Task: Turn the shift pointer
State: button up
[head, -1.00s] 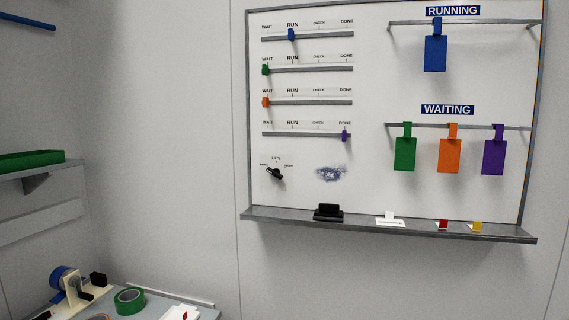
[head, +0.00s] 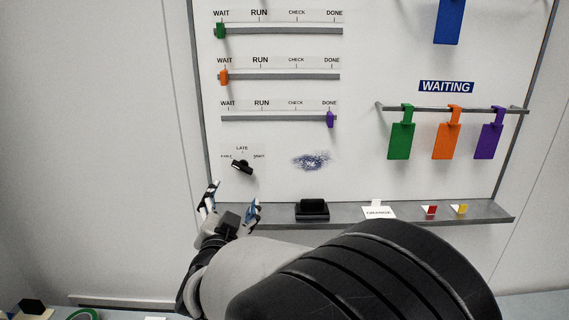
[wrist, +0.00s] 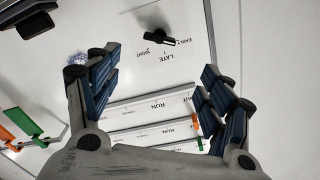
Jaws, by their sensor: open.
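The shift pointer (head: 242,167) is a small black bar knob on the lower left of the whiteboard, with LATE printed above it and a label on each side. It is tilted, its upper-left end towards the left label. In the wrist view the pointer (wrist: 157,36) shows upside down, its pale-tipped end beside EARLY. My gripper (head: 233,200) is open and empty, just below the pointer and in front of the board. In the wrist view my gripper (wrist: 160,63) has its fingers wide apart, with the pointer beyond the gap. They do not appear to touch it.
The board's tray (head: 460,213) runs below, carrying a black block (head: 312,209), a white card (head: 378,211) and small red and yellow pieces. Slider rails (head: 280,119) are above the pointer. A blue smudge (head: 311,161) lies right of it. Coloured tags (head: 446,140) hang farther right.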

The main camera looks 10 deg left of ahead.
aim_at(242, 170)
jog(key=p+x, duration=0.1)
jog(key=x, duration=1.4)
jog(key=shift+w+a+f, duration=0.1)
jog(key=shift+w+a, duration=0.05)
jog(key=shift+w, duration=0.2)
jog(key=shift+c, duration=0.5)
jog(key=c, duration=1)
